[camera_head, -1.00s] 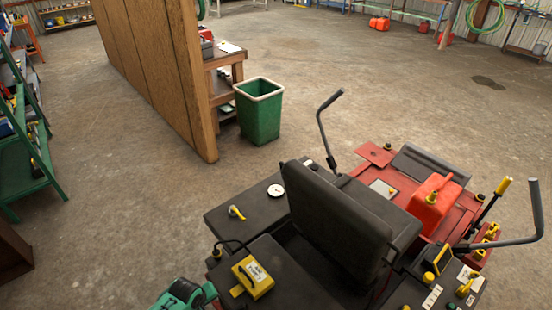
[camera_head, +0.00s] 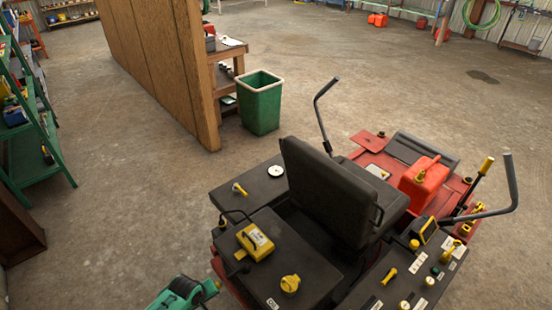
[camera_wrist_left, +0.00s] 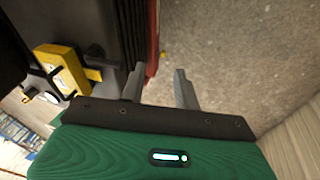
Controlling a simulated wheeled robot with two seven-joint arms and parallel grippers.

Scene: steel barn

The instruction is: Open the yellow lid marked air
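A yellow box-like lid (camera_head: 254,242) with a white label and a dark handle sits on the mower's dark left deck. It also shows at the left of the left wrist view (camera_wrist_left: 62,68). A round yellow cap (camera_head: 290,284) sits on the deck nearer to me. The lettering is too small to read, so I cannot tell which is marked air. My green left gripper (camera_head: 205,293) is partly in view at the bottom of the head view, left of the mower. In the wrist view its fingers (camera_wrist_left: 159,84) are apart and empty, beside the mower. My right gripper is not in view.
The red and black mower has a tall seat (camera_head: 328,190), two upright levers and a red fuel can (camera_head: 423,183). A green bin (camera_head: 260,104) and wooden partition (camera_head: 155,65) stand behind. A green shelf (camera_head: 35,150) is at left. The floor between is clear.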

